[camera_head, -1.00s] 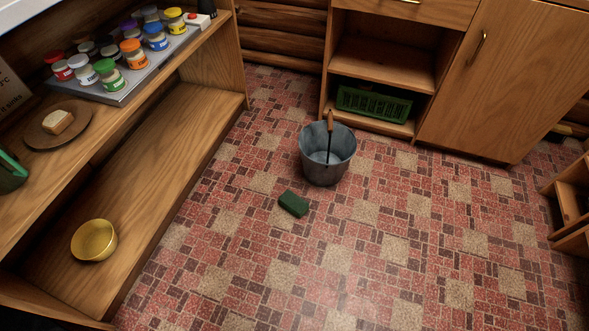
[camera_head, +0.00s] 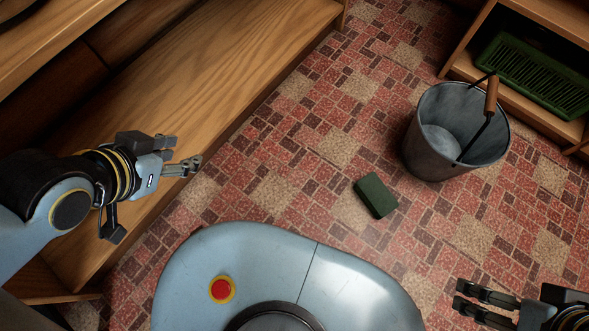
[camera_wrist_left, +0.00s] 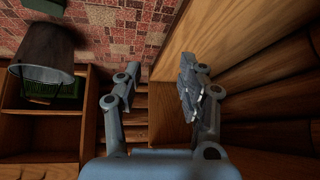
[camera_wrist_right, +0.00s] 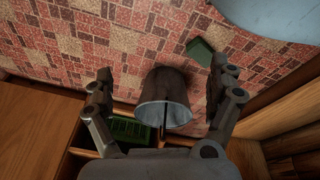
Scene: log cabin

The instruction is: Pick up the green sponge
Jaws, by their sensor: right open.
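The green sponge (camera_head: 376,195) lies flat on the red and tan tiled floor, between my rounded base and the metal bucket. It also shows in the right wrist view (camera_wrist_right: 199,51), and at the top left edge of the left wrist view (camera_wrist_left: 44,5). My left gripper (camera_head: 188,158) is open and empty, over the wooden bench shelf, well to the left of the sponge. My right gripper (camera_head: 463,296) is open and empty at the lower right, apart from the sponge, on the right side of my base.
The grey metal bucket (camera_head: 434,152), with a wooden-grip handle, stands just beyond and right of the sponge. A green crate (camera_head: 535,75) sits in a wooden cabinet at the upper right. The wooden shelf (camera_head: 215,85) runs along the left. Floor around the sponge is clear.

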